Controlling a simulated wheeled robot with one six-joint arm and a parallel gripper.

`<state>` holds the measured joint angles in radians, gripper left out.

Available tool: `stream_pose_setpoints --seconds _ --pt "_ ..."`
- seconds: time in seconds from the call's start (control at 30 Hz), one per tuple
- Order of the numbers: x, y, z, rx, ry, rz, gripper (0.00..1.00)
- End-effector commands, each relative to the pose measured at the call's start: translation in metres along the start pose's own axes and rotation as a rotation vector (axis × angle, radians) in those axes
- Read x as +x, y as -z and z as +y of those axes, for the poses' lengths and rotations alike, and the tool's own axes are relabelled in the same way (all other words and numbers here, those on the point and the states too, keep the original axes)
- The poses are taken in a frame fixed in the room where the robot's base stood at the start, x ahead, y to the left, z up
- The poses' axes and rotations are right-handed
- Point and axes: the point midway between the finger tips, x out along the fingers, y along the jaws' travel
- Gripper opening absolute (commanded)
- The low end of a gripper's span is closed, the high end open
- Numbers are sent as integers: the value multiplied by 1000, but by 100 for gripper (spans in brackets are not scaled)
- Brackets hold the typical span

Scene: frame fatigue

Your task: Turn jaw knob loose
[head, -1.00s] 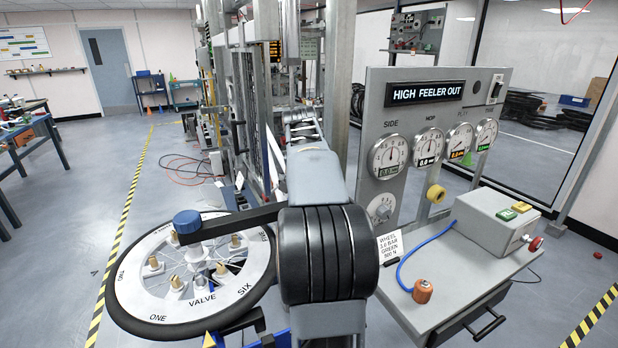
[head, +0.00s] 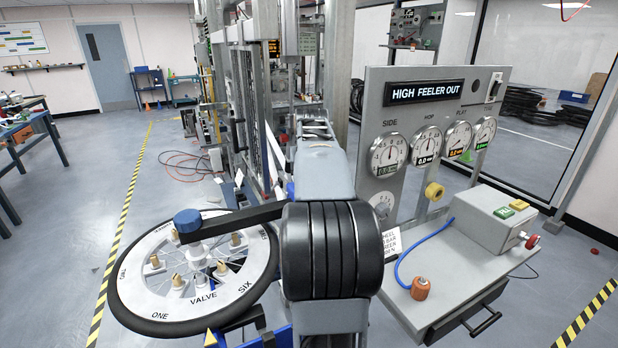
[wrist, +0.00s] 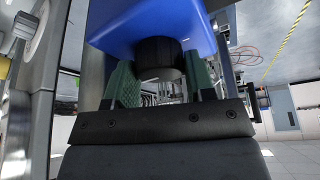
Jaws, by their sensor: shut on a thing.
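In the wrist view, which is upside down, my gripper (wrist: 157,72) has its two green-padded fingers on either side of a round black knob (wrist: 160,55). The fingers are shut on it. The knob sticks out from the underside of a blue block (wrist: 165,22). In the head view my arm hides the gripper and knob. A spoked wheel (head: 140,300) with a black tyre and a white lettered disc lies flat at the left. A dark bar with a blue cap (head: 187,221) reaches over its hub.
A grey panel (head: 380,95) with several gauges and a sign reading "HIGH FEELER OUT" stands to the right. Below it, a grey bench (head: 440,310) carries a button box (head: 490,225) and an orange knob (head: 420,288). Metal uprights stand behind my arm. The left floor is mostly clear.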

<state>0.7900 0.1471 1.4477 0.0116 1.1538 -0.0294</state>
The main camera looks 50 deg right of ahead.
Motion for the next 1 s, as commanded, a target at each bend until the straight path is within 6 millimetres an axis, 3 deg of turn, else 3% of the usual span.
stream_pose_setpoints --seconds 0.17,0.2,0.43,0.77,1.0 --pt "0 0 0 -1 0 -1 26" --pt "0 0 0 -1 0 -1 52" --pt "0 0 0 0 0 -1 74" --pt "0 0 0 9 -5 0 74" --pt "2 -1 -1 141 -61 -1 74"
